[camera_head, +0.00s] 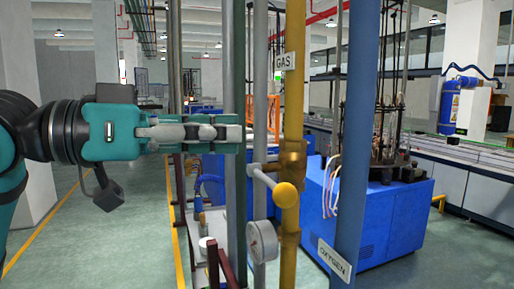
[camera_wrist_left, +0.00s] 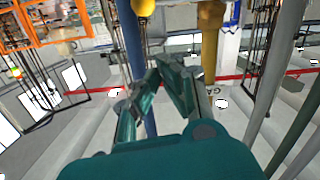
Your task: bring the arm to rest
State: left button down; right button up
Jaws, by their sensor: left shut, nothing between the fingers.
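My left gripper (camera_head: 236,133) reaches in level from the left in the head view. In the left wrist view the teal and grey fingers (camera_wrist_left: 160,78) come together, with the yellow pipe (camera_wrist_left: 209,45) and the blue pipe (camera_wrist_left: 131,40) beyond. My right gripper is not in view.
The gas valve handle has a yellow knob (camera_head: 286,195), also in the left wrist view (camera_wrist_left: 143,7). A round gauge (camera_head: 262,241) sits below. The blue oxygen pipe (camera_head: 357,130) stands right, before a blue machine (camera_head: 390,220). Floor at left (camera_head: 105,245) is clear.

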pick_arm(q)
jog(key=shift+v, duration=0.75)
